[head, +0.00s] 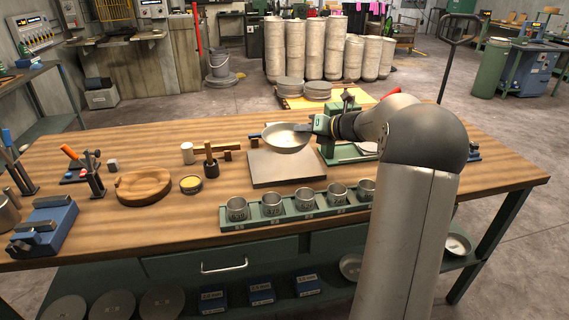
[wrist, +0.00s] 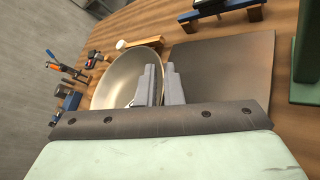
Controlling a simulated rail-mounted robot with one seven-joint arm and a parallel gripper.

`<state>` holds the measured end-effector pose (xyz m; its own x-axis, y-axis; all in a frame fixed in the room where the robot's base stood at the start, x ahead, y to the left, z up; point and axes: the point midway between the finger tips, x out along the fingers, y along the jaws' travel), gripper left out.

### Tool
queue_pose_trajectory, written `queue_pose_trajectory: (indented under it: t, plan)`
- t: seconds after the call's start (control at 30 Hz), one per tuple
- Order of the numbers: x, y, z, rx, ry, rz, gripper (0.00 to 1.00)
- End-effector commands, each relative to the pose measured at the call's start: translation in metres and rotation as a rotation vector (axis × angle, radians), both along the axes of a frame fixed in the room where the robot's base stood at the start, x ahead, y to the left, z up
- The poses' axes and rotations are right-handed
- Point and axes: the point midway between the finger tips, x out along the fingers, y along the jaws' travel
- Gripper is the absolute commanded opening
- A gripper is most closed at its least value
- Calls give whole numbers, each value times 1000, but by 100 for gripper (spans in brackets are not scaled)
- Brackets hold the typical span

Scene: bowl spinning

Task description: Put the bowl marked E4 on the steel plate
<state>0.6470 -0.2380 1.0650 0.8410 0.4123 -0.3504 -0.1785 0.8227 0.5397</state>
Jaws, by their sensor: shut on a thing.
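A shallow metal bowl (head: 284,140) is held by its right rim in my gripper (head: 313,127). Any E4 mark on it cannot be read. The bowl hangs over the back left part of the square grey steel plate (head: 285,175), which lies flat on the wooden bench. A gap between bowl and plate cannot be judged surely. In the wrist view the jaws (wrist: 161,76) are shut on the rim of the bowl (wrist: 122,80), and the bare plate (wrist: 235,66) shows to the right of them.
A green rack (head: 292,212) with several numbered metal cups stands in front of the plate. A round wooden block (head: 143,188), a yellow-topped tin (head: 190,184) and a wooden mallet (head: 210,160) stand left. A green fixture (head: 345,153) stands close on the right.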

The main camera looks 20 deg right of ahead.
Motion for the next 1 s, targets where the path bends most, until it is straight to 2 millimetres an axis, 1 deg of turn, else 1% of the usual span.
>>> queue_pose_trajectory:
  t: [0.03,0.3,0.4,0.5,0.6,0.83,1.0]
  plan:
    - [11,2,-4,4,2,4,0]
    - [79,2,-33,5,1,4,0]
    - [95,2,-55,7,3,3,0]
    - [109,2,-71,5,1,1,0]
    - [118,2,-82,4,1,2,0]
    - [128,2,-95,4,1,2,0]
    - [127,1,-120,6,2,1,0]
